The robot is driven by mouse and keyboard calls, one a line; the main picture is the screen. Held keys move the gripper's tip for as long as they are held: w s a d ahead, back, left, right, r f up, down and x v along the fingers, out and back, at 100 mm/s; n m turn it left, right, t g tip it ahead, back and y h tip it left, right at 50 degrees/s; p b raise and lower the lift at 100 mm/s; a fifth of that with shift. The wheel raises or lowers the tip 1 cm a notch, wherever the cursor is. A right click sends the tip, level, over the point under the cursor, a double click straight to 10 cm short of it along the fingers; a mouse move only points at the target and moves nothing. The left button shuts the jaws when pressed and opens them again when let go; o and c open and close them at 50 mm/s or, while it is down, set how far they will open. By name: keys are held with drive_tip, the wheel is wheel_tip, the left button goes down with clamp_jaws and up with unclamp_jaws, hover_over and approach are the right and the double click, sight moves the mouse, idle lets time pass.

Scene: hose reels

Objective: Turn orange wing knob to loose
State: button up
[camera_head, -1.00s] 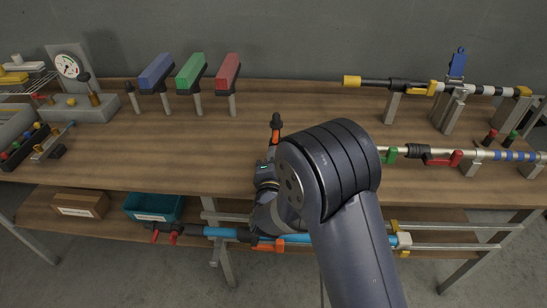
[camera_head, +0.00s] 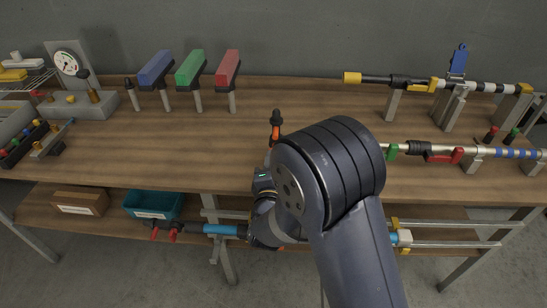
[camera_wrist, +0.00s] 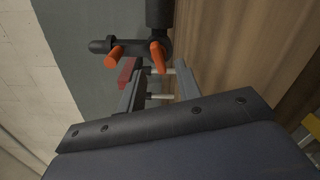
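The orange wing knob (camera_wrist: 158,57) shows in the wrist view as two orange wings on a dark crosspiece of an upright black post. In the head view, its orange part (camera_head: 276,132) shows just beyond my arm, below the dark post top. My gripper (camera_wrist: 157,74) has its two fingers spread, with a clear gap and nothing held. The right wing lies near the fingertips, in line with the gap; I cannot tell whether they touch. The left wing lies left of the fingers. In the head view my arm hides the gripper.
Blue, green and red handles (camera_head: 228,67) stand on posts behind to the left. A gauge stand (camera_head: 75,85) is at far left. Pole assemblies lie on supports at right, including one with a red clamp (camera_head: 443,158). A lower shelf holds a teal bin (camera_head: 153,205).

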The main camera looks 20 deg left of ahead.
drive_tip(key=v, duration=0.7)
drive_tip(key=shift+b, duration=0.35)
drive_tip(key=p+x, duration=0.1)
drive_tip(key=x, duration=0.9)
drive_tip(key=shift+w+a, duration=0.1)
drive_tip(key=shift+w, duration=0.25)
drive_tip(key=shift+s, duration=0.1)
